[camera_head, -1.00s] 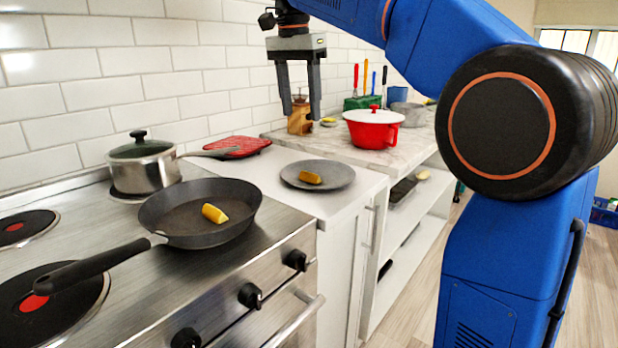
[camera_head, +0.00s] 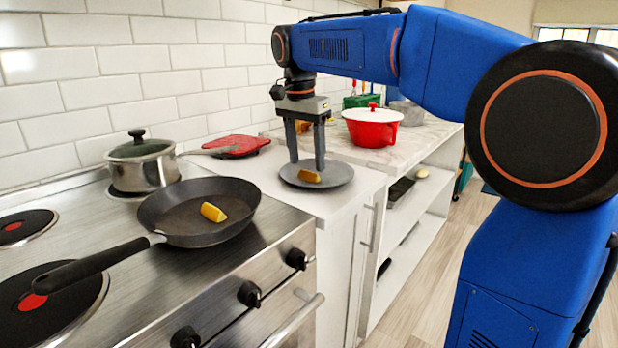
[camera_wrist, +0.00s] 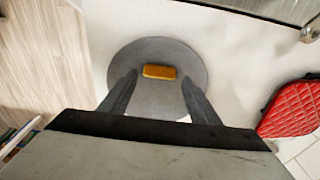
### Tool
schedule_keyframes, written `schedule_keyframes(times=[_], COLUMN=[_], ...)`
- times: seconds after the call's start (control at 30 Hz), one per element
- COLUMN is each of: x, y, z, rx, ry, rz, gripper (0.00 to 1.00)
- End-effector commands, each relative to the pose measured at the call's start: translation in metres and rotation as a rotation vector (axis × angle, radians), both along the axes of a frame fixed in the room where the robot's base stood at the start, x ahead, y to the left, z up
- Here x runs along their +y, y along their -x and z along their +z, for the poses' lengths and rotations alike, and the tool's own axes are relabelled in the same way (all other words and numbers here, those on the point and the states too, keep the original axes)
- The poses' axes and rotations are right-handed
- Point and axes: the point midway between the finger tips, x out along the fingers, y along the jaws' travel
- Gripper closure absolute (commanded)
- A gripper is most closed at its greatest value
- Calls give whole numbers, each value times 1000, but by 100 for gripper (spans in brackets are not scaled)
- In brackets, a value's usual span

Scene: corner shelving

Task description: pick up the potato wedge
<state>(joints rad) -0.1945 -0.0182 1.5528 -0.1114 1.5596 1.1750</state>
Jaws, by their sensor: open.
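One potato wedge (camera_head: 309,176) lies on a round grey plate (camera_head: 340,174) on the white counter right of the stove. In the wrist view this orange-yellow wedge (camera_wrist: 159,72) lies on the plate (camera_wrist: 150,48), a little beyond the gap between my fingertips. My gripper (camera_head: 307,165) is open and points down over the plate, its fingers apart and empty. A second wedge (camera_head: 213,212) lies in the dark frying pan (camera_head: 170,210) on the stove. Whether my fingertips touch the plate I cannot tell.
A lidded steel pot (camera_head: 143,167) stands at the back of the stove. A red quilted pot holder (camera_head: 240,145) lies by the wall and also shows in the wrist view (camera_wrist: 292,107). A red pot with a white lid (camera_head: 372,130) stands on the marble counter behind the plate.

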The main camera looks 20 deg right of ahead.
Motion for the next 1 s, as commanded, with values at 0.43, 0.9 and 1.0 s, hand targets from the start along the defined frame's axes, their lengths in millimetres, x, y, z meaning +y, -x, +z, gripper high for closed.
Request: schedule_keyframes(times=[0.43, 0.9, 1.0], x=[-7, -7, -7], y=[-3, -3, -4], z=[-33, -33, -31], rx=[1, 1, 0], ry=[1, 1, 0], rz=[0, 0, 0], gripper=[44, 75, 75])
